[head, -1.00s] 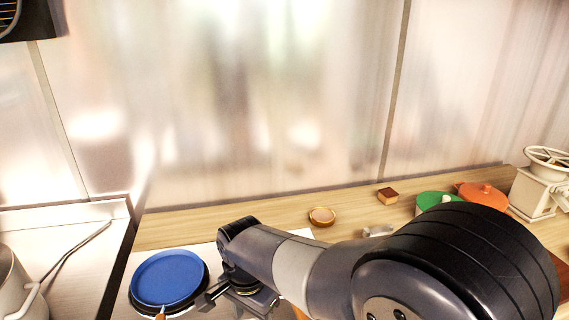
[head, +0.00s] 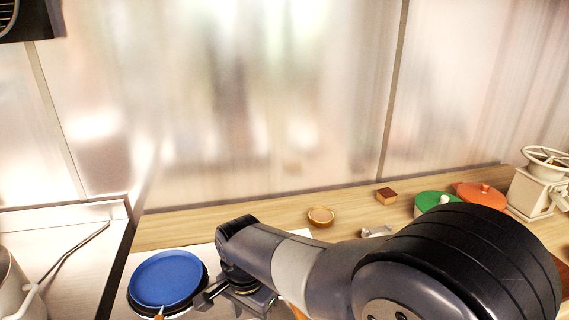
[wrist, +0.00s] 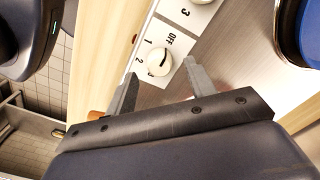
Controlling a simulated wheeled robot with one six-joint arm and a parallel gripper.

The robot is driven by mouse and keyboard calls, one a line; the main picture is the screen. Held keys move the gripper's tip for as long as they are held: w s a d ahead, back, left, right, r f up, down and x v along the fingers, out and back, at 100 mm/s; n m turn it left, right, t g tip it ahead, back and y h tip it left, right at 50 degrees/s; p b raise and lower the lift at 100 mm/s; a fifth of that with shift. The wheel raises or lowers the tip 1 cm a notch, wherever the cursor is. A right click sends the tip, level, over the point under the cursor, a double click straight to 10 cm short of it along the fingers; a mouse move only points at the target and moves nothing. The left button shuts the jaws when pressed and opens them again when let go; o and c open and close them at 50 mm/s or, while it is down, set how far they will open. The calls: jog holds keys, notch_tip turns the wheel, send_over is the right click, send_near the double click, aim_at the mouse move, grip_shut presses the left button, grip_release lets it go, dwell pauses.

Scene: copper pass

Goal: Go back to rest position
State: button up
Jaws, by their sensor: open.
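My gripper (wrist: 160,92) shows in the wrist view with its two grey fingers apart and nothing between them. Beyond the fingers is a white control panel with a round knob (wrist: 159,62) marked OFF, 1 and 2. In the head view my arm reaches from the lower right toward the left, and its wrist end is beside a blue round pan (head: 167,278).
On the wooden counter (head: 185,231) stand a small round brass dish (head: 320,217), a small brown block (head: 386,195), a green lidded pot (head: 436,202), an orange lidded pot (head: 481,195) and a cream hand-wheel grinder (head: 538,190). A metal pot (head: 15,285) is at far left. A shiny wall closes the back.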

notch_tip(320, 180, up, 8)
jog(key=r, duration=0.1)
notch_tip(320, 180, down, 11)
jog(key=shift+f, duration=0.15)
jog(key=shift+f+n, duration=0.2)
jog(key=shift+n, duration=0.1)
jog(key=n, duration=1.1)
jog(key=shift+n, duration=0.3)
jog(key=n, duration=1.1)
jog(key=shift+n, duration=0.3)
jog(key=shift+r, duration=0.1)
